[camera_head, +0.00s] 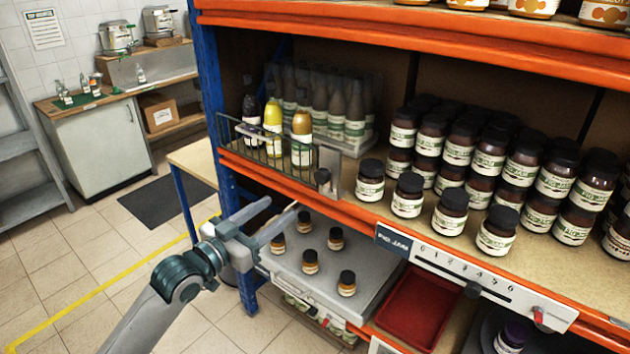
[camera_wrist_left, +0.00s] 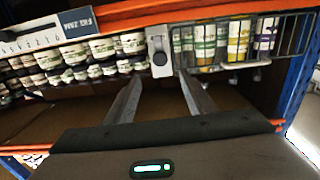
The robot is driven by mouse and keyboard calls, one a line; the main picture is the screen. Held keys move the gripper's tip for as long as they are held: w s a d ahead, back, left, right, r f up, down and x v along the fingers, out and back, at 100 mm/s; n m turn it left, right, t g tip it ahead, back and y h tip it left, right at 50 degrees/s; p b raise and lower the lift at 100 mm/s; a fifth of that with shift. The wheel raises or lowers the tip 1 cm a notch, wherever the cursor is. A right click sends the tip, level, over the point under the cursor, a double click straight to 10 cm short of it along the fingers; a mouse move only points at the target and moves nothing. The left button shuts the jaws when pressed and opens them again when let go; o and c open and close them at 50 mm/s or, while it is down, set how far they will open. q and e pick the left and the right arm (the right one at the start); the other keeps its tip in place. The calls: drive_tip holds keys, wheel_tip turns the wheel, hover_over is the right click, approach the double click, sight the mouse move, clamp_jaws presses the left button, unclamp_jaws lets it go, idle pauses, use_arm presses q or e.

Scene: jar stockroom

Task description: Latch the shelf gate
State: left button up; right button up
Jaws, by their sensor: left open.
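The wire shelf gate (camera_head: 265,143) stands across the left end of the middle shelf, in front of a few bottles. At its right end is a grey latch plate with a round knob (camera_head: 323,178). The wrist view shows the gate (camera_wrist_left: 290,42) on the right and the latch plate (camera_wrist_left: 158,60) near the middle. I cannot tell whether the latch is engaged. My left gripper (camera_head: 283,207) is open and empty, below and in front of the shelf edge. In the wrist view its fingers (camera_wrist_left: 160,80) point towards the latch plate, apart from it. My right gripper is not in view.
Dark-lidded jars (camera_head: 490,155) fill the shelf right of the latch. The orange shelf beam (camera_head: 290,188) runs beneath the gate. A grey tray (camera_head: 318,285) with several small jars lies below, near my left gripper. A blue post (camera_head: 212,90) stands left.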

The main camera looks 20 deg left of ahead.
sight(319, 179)
use_arm(q)
drive_tip(key=p+x, duration=0.4)
drive_tip(key=x, duration=1)
drive_tip(key=shift+w+d+f, duration=0.1)
drive_tip(key=shift+w+d, duration=0.1)
drive_tip(key=shift+w, duration=0.35)
drive_tip(key=c, duration=0.9)
drive_tip(key=shift+c, duration=0.9)
